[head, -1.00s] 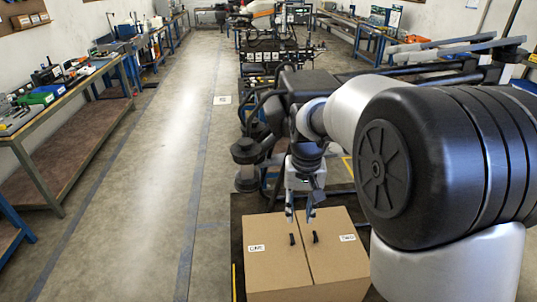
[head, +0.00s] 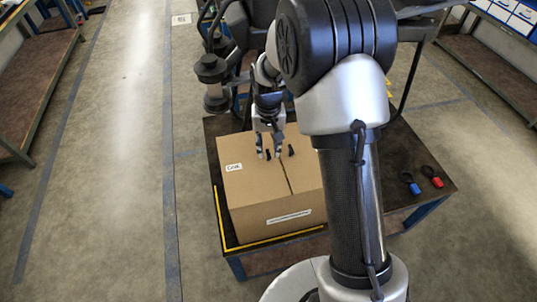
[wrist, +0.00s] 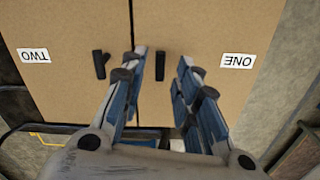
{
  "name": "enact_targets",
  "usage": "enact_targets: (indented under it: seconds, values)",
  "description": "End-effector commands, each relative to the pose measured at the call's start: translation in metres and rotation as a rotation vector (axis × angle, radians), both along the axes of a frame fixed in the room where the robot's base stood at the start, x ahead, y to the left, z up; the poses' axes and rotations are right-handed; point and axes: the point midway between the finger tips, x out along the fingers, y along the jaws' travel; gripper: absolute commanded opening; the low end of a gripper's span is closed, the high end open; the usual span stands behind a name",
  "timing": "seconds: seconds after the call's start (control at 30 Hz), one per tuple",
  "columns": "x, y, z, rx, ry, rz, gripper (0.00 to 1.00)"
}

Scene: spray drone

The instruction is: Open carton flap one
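The closed carton (head: 262,190) has two top flaps that meet at a centre seam. Flap one (head: 240,180), labelled ONE, is on the left in the head view and on the right in the wrist view (wrist: 215,90). Its small black handle (wrist: 160,68) stands beside the seam. My gripper (head: 269,155) is over flap one, pointing down. In the wrist view my open fingers (wrist: 163,60) straddle the handle's place, with a gap on each side; I cannot tell their exact height. Flap two (wrist: 65,90), labelled TWO, has its own black handle (wrist: 99,65) outside the fingers.
The carton sits on a dark table (head: 405,150) with a yellow line along its edge. A blue-tipped item (head: 412,186) and a red-tipped item (head: 436,181) lie at the right. My arm hides part of flap two in the head view. Open floor lies left.

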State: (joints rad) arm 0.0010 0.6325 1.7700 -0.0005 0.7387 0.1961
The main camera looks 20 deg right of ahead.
Motion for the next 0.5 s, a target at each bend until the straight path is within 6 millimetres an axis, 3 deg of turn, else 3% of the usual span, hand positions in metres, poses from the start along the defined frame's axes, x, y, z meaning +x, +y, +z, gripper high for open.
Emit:
enact_targets:
  seconds: [0.2, 0.5]
  values:
    - [0.000, 0.000, -0.029, 0.000, 0.001, 0.000, 0.29]
    - [0.000, 0.000, -0.036, 0.000, 0.000, 0.000, 0.29]
